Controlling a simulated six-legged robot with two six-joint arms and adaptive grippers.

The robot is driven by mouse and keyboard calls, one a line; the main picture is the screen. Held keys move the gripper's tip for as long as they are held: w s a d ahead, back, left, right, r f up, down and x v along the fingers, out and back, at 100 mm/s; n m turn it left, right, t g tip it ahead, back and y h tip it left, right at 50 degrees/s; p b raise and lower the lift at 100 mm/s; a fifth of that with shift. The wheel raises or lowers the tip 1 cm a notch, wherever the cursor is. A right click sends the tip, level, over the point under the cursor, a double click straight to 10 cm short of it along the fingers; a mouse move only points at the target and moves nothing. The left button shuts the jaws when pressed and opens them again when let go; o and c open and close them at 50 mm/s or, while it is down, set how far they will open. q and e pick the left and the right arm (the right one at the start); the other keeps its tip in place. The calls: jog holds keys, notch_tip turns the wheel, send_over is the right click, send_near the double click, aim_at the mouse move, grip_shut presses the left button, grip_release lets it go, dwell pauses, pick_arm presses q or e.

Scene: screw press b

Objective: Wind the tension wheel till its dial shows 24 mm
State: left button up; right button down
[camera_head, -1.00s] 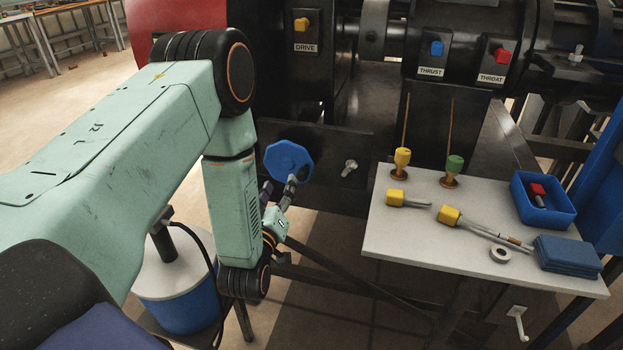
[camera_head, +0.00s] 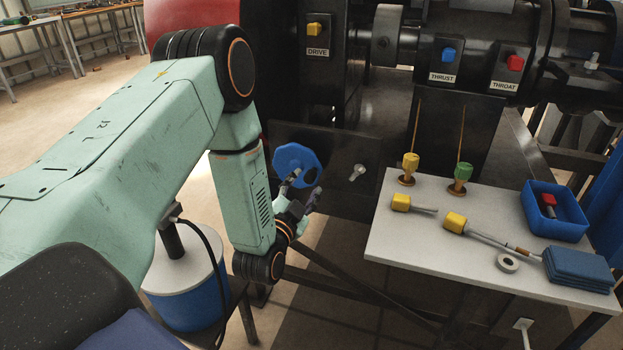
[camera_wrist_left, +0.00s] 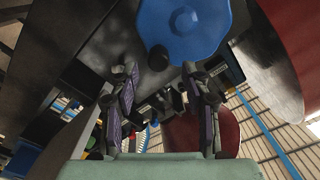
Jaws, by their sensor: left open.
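The blue tension wheel (camera_head: 295,158), many-sided, is mounted on the dark front of the machine in the head view. My left gripper (camera_head: 303,189) is open just below and in front of the wheel. In the left wrist view its two fingers (camera_wrist_left: 160,78) stand apart with nothing between them, and the wheel lies beyond their tips. I cannot make out a dial or a reading. My right gripper is not in view.
A silver knob (camera_head: 357,173) sits right of the wheel. A pale table (camera_head: 400,240) at the right holds yellow-handled tools, yellow and green knobs, a tape roll and a blue tray (camera_head: 556,222). A blue drum (camera_head: 187,290) stands below my arm.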

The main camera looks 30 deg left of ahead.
aim_at(308, 181)
pick_arm(q)
jog(key=x, duration=0.3)
jog(key=shift+w+a+f+b, duration=0.15)
jog(key=shift+w+f+b, duration=0.05)
jog(key=shift+w+b, duration=0.2)
jog(key=shift+w+r, duration=0.15)
jog(key=shift+w, duration=0.25)
grip_shut()
